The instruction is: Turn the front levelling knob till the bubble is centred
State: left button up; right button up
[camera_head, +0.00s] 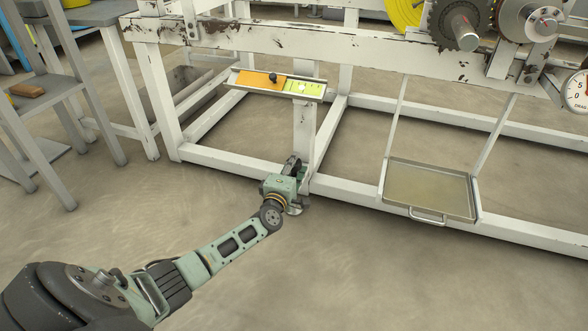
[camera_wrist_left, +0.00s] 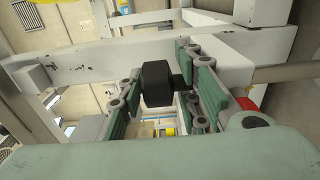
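The black levelling knob (camera_wrist_left: 157,83) shows between the fingers in the left wrist view. My left gripper (camera_wrist_left: 157,95) is open, one green finger on each side of the knob; I cannot tell whether they touch it. In the head view my left gripper (camera_head: 293,168) is low at the foot of the white front leg, and it hides the knob there. The level's yellow-green window (camera_head: 303,87) sits on a tilted tray above, beside an orange panel (camera_head: 258,79); its bubble is too small to place surely. My right gripper is not in view.
White frame rails (camera_head: 230,165) run along the floor on both sides of the leg. A metal pan with a handle (camera_head: 430,190) hangs to the right. A grey shelf stand (camera_head: 60,90) is at the left. Floor in front is clear.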

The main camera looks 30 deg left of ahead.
pick_arm(q)
jog(key=shift+c, duration=0.2)
grip_shut()
jog(key=shift+r+n+y+p, duration=0.15)
jog(key=shift+n+y+p, duration=0.35)
jog(key=shift+y+p, duration=0.35)
jog(key=shift+d+n+g+y+p, duration=0.1)
jog(key=shift+n+g+y+p, duration=0.5)
jog(key=shift+y, duration=0.15)
jog(key=shift+n+g+y, duration=0.3)
jog(key=shift+n+y, duration=0.1)
jog(key=shift+y, duration=0.2)
jog(key=shift+f+n+g+y, duration=0.25)
jog(key=shift+n+g+y, duration=0.3)
jog(key=shift+y, duration=0.25)
jog(key=shift+n+g+y+b, duration=0.5)
jog(key=shift+n+g+y, duration=0.3)
jog(key=shift+y, duration=0.2)
jog(key=shift+n, duration=0.25)
